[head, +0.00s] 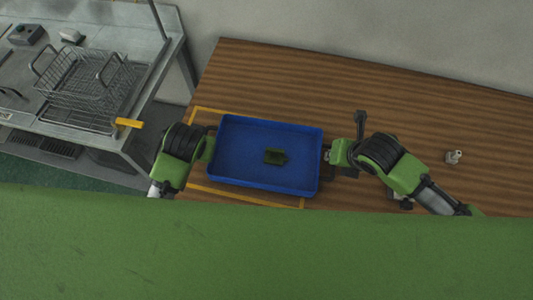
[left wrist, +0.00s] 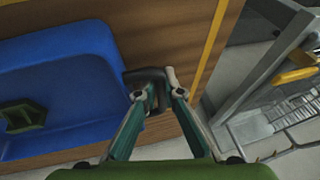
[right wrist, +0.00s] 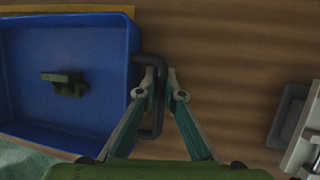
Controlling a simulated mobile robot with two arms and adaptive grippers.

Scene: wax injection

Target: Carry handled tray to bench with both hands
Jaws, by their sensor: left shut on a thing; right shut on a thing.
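The blue handled tray (head: 235,180) is over the wooden bench (head: 400,100), largely within a yellow outline on the bench top. I cannot tell whether it rests on the wood or hangs just above it. A small dark green part (head: 274,156) lies inside the tray. My left gripper (head: 210,146) is shut on the tray's left handle; the dark handle (left wrist: 150,75) shows between its fingers in the left wrist view. My right gripper (head: 329,155) is shut on the right handle; that dark handle (right wrist: 158,115) shows between its fingers in the right wrist view.
A metal counter with a wire basket (head: 88,85) and a yellow-handled item (head: 129,123) stands at the left, across a gap. A dark upright tool (head: 360,122) and a small metal fitting (head: 454,157) are on the bench at the right. The bench's back is clear.

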